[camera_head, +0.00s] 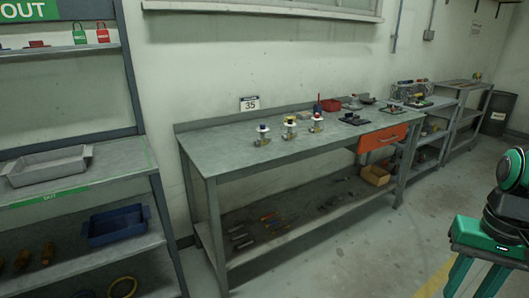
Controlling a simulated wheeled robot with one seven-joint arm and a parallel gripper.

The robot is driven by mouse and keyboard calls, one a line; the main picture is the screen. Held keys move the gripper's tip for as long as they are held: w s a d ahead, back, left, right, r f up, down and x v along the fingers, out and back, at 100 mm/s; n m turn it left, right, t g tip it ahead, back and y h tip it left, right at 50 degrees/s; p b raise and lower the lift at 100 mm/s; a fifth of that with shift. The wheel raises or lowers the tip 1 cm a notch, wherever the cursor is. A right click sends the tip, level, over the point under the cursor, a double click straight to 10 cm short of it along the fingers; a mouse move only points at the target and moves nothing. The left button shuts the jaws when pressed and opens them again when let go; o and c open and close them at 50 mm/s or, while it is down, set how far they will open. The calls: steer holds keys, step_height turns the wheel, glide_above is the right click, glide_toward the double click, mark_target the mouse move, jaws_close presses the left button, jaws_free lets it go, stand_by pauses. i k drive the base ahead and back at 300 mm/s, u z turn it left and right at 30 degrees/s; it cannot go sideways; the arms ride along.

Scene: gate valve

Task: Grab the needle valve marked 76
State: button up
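Three small brass-coloured valves stand in a row on the grey workbench (225,147). Each has a white disc near its top. Dark and green parts, probably of my own arm, show at the right edge, far from the valves. I cannot make out fingertips or whether my gripper is open.
A sign (249,103) reading 35 stands behind the valves. A red bin (331,105) and dark devices (354,119) are farther right. An orange drawer (383,140) hangs under the bench. A left shelf holds a grey tray (47,170). The floor before the bench is clear.

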mark_target(263, 141)
steer(key=u, duration=0.25)
steer(key=k, duration=0.15)
steer(key=z, duration=1)
steer(key=i, duration=1.15)
steer(key=u, duration=0.35)
steer(key=i, duration=1.15)
steer(key=u, duration=0.75)
